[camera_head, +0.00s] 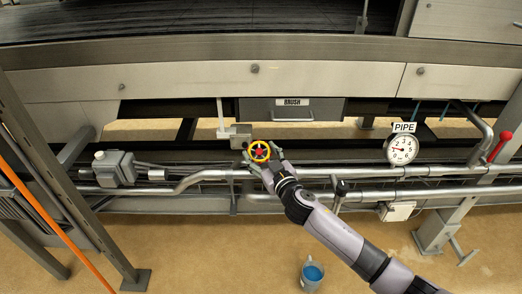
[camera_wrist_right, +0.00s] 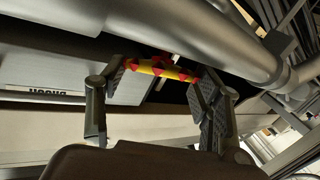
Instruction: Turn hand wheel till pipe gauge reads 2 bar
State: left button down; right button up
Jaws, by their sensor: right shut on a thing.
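The hand wheel (camera_head: 259,151) has a yellow rim and a red hub, and it sits on the pipe run near the middle of the head view. My right gripper (camera_head: 264,163) reaches it from the lower right and is shut on it. In the right wrist view, the yellow and red wheel (camera_wrist_right: 160,69) lies edge-on between the two fingers (camera_wrist_right: 163,82). The pipe gauge (camera_head: 402,150) is a white round dial under a PIPE label (camera_head: 404,127). Its red needle points left; the exact reading is too small to tell. My left gripper is out of view.
Silver pipes (camera_head: 330,172) run behind and beside the wheel. A grey BRUSH box (camera_head: 292,113) hangs above it. A red-handled lever (camera_head: 500,146) stands at the right. A container of blue liquid (camera_head: 312,275) stands on the floor. A steel post (camera_head: 70,180) rises at the left.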

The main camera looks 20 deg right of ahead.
jog(key=shift+d+r+n+y, duration=0.1)
jog(key=shift+n+y, duration=0.2)
jog(key=shift+n+g+y+p, duration=0.3)
jog(key=shift+n+y+p, duration=0.3)
jog(key=shift+p, duration=0.25)
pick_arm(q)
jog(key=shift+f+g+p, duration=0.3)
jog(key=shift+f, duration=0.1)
pick_arm(e)
jog(key=shift+n, duration=0.4)
jog(key=o, duration=1.2)
jog(key=shift+c, duration=0.2)
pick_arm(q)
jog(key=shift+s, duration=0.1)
pick_arm(e)
jog(key=f+v, duration=0.1)
jog(key=v, duration=1.1)
jog(key=shift+d+r, duration=0.3)
jog(key=shift+r, duration=0.15)
